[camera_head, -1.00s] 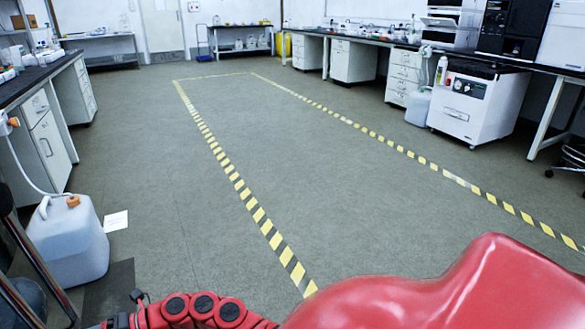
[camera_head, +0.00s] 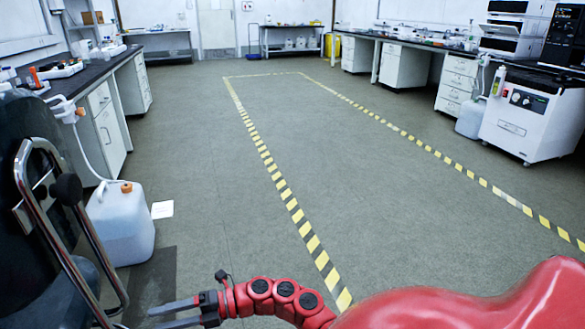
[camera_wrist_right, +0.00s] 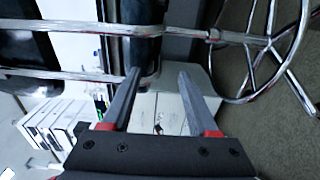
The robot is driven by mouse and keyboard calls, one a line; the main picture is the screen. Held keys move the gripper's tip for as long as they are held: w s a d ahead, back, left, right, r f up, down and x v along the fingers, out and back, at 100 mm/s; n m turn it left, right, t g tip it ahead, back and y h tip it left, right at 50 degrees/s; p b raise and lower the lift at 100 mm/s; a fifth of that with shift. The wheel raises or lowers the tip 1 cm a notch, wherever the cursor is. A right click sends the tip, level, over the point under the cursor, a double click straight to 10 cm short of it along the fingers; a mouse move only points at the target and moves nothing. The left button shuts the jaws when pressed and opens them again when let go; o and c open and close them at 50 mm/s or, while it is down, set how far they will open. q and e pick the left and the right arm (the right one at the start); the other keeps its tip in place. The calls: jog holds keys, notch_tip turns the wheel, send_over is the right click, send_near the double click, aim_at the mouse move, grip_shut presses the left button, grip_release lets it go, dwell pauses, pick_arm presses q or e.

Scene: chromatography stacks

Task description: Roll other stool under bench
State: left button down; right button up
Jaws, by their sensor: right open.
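A stool with black padding and a bent chrome frame (camera_head: 65,215) fills the left edge of the head view, very close. My right gripper (camera_head: 155,317) is low beside it, open and empty, its grey fingers pointing left. In the right wrist view the open gripper (camera_wrist_right: 158,72) faces black parts and chrome bars (camera_wrist_right: 90,27). A chrome foot ring and legs (camera_wrist_right: 275,40) show at its right. I cannot tell whether a finger touches anything. The left bench (camera_head: 70,90) has a dark top and white cabinets. My left gripper is out of view.
A jug (camera_head: 122,222) with an orange cap stands on the floor before the left bench, a paper (camera_head: 162,209) beside it. A dark mat (camera_head: 152,275) lies near my gripper. The taped middle floor is clear. White equipment (camera_head: 530,115) stands at the right bench (camera_head: 425,45).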

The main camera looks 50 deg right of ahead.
jog(key=shift+v, duration=0.95)
